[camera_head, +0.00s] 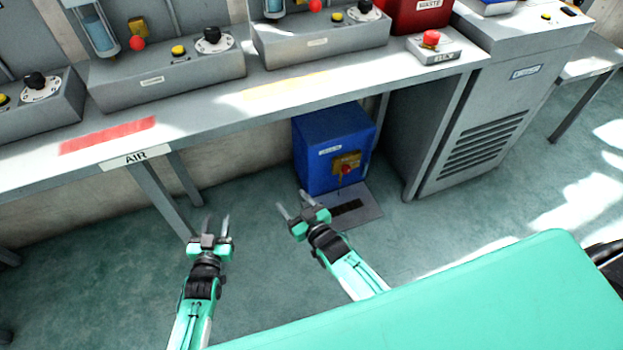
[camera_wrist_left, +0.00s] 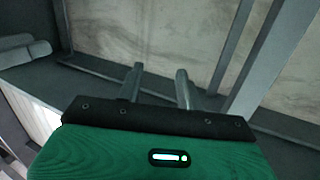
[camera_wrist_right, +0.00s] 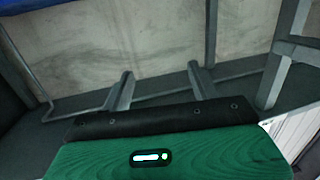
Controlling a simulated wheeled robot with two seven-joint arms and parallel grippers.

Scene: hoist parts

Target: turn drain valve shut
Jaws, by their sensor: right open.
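A blue box (camera_head: 316,158) stands on the floor under the bench, just right of centre in the head view. On its front is a brass-yellow fitting with a red knob (camera_head: 346,169), which looks like the drain valve; its label is too small to read and its turn position cannot be told. My right gripper (camera_head: 293,204) is open and empty, in front of the box and lower left of the knob. My left gripper (camera_head: 216,225) is open and empty, further left. Neither touches the valve. The wrist views show empty fingers, left (camera_wrist_left: 160,72) and right (camera_wrist_right: 160,72).
The grey bench (camera_head: 215,118) with an AIR label spans above the box; its leg (camera_head: 160,203) stands behind my left gripper. A dark grate plate (camera_head: 358,207) lies before the box. A grey vented cabinet (camera_head: 480,130) stands to the right.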

